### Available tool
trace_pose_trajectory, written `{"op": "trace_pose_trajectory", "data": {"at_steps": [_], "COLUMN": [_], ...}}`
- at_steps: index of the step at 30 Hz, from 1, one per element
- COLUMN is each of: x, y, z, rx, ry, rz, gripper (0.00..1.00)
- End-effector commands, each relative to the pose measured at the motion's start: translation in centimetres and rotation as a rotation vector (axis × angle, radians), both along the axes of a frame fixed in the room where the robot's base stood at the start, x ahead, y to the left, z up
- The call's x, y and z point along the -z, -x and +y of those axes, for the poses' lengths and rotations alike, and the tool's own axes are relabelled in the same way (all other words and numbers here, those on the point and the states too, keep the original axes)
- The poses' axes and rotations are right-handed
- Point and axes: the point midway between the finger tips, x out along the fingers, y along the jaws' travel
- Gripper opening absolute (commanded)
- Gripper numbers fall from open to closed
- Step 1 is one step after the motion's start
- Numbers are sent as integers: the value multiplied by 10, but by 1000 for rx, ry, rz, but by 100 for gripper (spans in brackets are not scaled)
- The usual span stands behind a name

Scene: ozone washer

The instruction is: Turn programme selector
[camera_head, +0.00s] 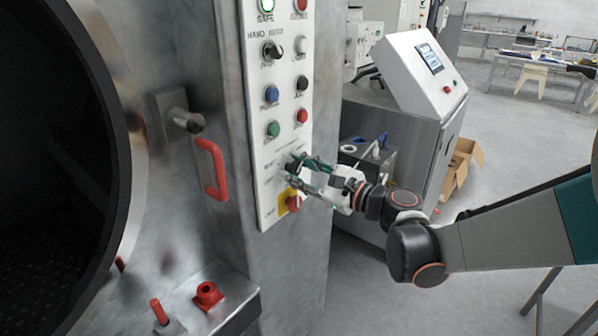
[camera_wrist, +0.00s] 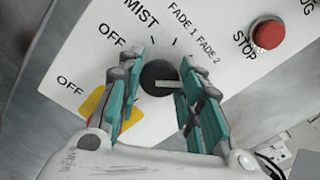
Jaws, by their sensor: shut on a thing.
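The programme selector (camera_wrist: 158,76) is a dark round knob with a pale grey bar across it, on a white panel (camera_wrist: 235,82). OFF, MIST, FADE 1 and FADE 2 are printed around it. In the wrist view the bar lies roughly level across the picture, its right end at the right finger. My gripper (camera_wrist: 160,72) has its teal fingers on both sides of the knob, shut on it. In the head view my gripper (camera_head: 300,168) is against the lower part of the panel (camera_head: 262,150) and hides the selector.
A red button on a yellow plate (camera_head: 284,204) is just below my gripper. Coloured buttons and a HAND/AUTO switch (camera_head: 272,50) are above. A red STOP button (camera_wrist: 267,34) shows in the wrist view. A red handle (camera_head: 212,168) and round opening are left; a console (camera_head: 415,70) is behind.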

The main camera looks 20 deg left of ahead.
Motion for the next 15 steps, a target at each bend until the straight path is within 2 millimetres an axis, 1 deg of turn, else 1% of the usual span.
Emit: {"op": "trace_pose_trajectory", "data": {"at_steps": [7,15], "x": [1,1], "y": [0,0], "z": [-1,-1], "rx": [0,0], "ry": [-50,-76], "rz": [127,189], "gripper": [9,9]}}
